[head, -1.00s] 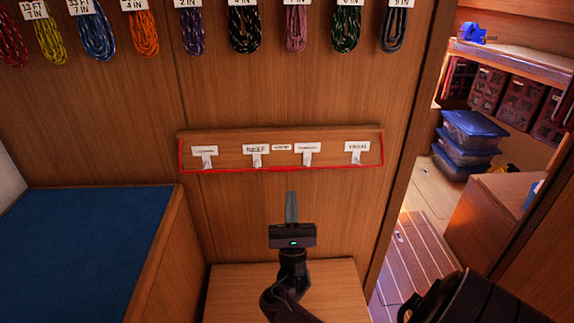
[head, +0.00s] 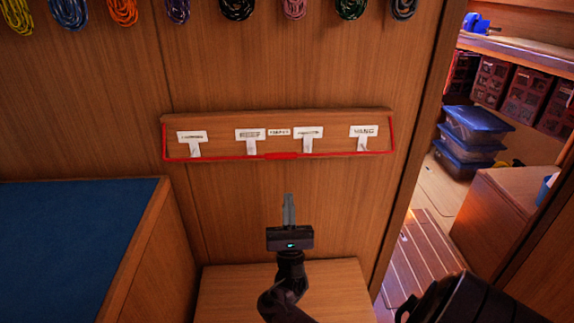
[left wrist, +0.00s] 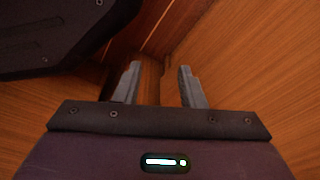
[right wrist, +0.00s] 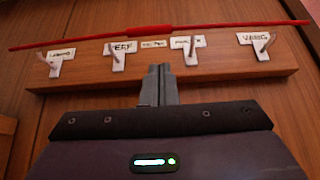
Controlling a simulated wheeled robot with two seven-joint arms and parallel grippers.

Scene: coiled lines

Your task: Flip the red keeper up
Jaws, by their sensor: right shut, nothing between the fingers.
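The red keeper (head: 282,156) is a thin red bar with a thicker middle grip and side arms. In the head view it runs along the lower edge of a wooden hook board (head: 225,119) on the wall. It also shows in the right wrist view (right wrist: 150,30), crossing near the top of the picture. My right gripper (head: 289,196) is shut and empty, below the keeper's middle and apart from it in the head view; its fingertips also show in the right wrist view (right wrist: 158,68). My left gripper (left wrist: 159,70) is open and empty in its wrist view, facing wood.
Several white labelled hooks (head: 308,139) line the board. Coiled lines (head: 237,8) hang above. A blue-topped bench (head: 60,240) stands left, a wooden ledge (head: 225,292) lies below, and a doorway with blue-lidded bins (head: 470,130) opens right. The wall around the board is clear.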

